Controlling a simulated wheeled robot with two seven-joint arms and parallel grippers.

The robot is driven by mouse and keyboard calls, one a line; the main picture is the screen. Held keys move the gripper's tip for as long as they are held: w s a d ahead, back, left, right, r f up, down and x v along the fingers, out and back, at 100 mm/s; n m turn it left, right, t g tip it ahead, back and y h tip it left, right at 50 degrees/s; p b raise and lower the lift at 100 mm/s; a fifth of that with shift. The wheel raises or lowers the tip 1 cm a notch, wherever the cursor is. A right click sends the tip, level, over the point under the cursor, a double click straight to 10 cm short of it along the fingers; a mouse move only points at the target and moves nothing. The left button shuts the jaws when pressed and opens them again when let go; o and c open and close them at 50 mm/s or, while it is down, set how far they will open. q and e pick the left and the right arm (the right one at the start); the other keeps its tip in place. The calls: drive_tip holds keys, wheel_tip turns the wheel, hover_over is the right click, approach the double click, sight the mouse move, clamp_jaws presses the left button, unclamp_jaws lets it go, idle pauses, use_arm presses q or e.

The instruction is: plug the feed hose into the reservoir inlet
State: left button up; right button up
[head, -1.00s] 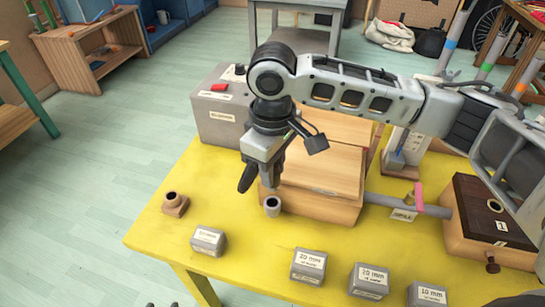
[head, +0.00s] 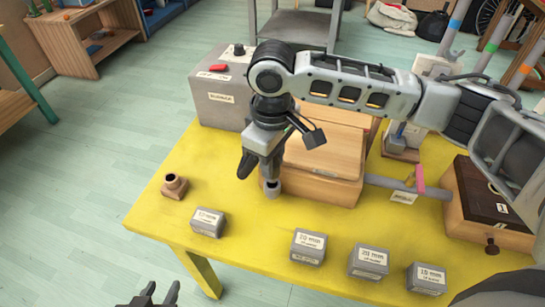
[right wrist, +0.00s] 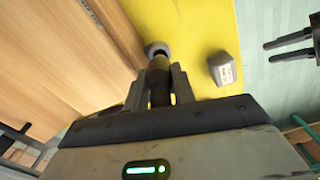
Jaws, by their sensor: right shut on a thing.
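My right gripper (head: 262,172) points down at the front left corner of the wooden box in the head view. In the right wrist view its jaws (right wrist: 160,92) are shut on a dark cylinder (right wrist: 159,88), probably the feed hose end. A grey round fitting (head: 271,188), perhaps the reservoir inlet, stands right below the gripper by the box; it shows as a grey ring (right wrist: 156,48) just past the cylinder's tip. I cannot tell whether the tip is inside it. My left gripper (head: 152,292) is open and empty at the bottom edge; it also shows in the right wrist view (right wrist: 290,46).
The wooden box (head: 315,185) stands on the yellow table (head: 250,250). A brown fitting with a hole (head: 174,187) is at the left. Several labelled grey blocks, one here (head: 308,247), line the front. A grey switch box (head: 222,97) is behind.

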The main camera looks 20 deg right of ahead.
drive_tip(key=shift+r, duration=0.1)
drive_tip(key=shift+p, duration=0.8)
idle(0.4)
drive_tip(key=shift+p, duration=0.65)
idle(0.5)
drive_tip(key=shift+p, duration=0.75)
drive_tip(key=shift+f, duration=1.75)
